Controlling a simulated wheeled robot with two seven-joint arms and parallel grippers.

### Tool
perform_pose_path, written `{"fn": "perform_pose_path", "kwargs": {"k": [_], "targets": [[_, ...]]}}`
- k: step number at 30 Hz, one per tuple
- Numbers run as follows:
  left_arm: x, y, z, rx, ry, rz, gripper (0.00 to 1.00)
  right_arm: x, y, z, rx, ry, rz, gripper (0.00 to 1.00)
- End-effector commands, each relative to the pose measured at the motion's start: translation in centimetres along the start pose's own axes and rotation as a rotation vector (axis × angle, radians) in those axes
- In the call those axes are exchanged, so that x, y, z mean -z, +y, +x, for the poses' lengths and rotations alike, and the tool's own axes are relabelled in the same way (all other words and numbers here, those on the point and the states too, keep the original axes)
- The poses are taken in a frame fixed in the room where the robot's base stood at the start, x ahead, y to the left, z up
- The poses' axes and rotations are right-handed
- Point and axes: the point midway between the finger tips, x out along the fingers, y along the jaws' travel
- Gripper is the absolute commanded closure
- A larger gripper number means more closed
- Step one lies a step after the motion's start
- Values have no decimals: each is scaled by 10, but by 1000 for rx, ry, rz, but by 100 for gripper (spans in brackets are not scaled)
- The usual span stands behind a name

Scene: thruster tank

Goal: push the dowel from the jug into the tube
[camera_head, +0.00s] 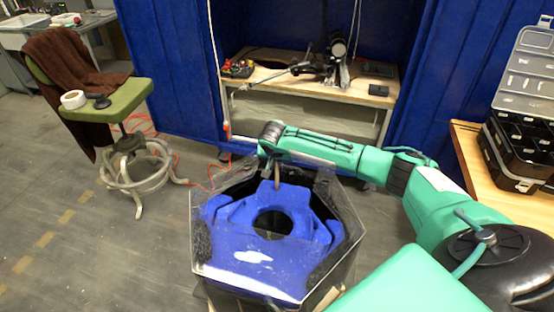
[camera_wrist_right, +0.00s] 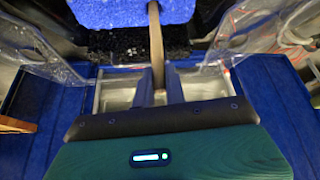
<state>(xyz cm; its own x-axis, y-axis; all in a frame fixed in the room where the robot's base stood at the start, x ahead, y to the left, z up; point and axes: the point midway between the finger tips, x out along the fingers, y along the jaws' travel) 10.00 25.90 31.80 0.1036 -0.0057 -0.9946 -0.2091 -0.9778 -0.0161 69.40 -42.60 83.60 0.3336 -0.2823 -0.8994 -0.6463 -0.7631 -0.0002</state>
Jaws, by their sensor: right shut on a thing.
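My right arm reaches in from the right, and its gripper (camera_head: 275,160) is over the far edge of a clear hexagonal tank. A thin tan dowel (camera_head: 277,178) stands upright below it, at the far side of a blue piece. In the right wrist view the gripper (camera_wrist_right: 159,82) is shut on the dowel (camera_wrist_right: 156,45), which runs from between the fingers up against the blue piece (camera_wrist_right: 130,12). I cannot make out a separate jug or tube. The dowel's far end is hidden. My left gripper is out of view.
The clear tank (camera_head: 345,215) holds the blue piece (camera_head: 235,245), which has a round central hole. Behind stands a workbench (camera_head: 265,77) with tools between blue curtains. A green stool (camera_head: 110,100) is at left, and an open black case (camera_head: 515,160) is on a table at right.

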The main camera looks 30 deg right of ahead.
Motion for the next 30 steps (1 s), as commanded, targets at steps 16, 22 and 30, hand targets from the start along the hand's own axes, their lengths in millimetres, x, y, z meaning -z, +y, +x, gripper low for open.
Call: {"fn": "perform_pose_path", "kwargs": {"k": [16,22,30], "targets": [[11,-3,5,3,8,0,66,-13,0,26,-1,-1,0,100],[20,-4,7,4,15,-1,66,-17,0,35,0,-1,0,100],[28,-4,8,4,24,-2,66,-21,0,44,0,0,0,100]]}}
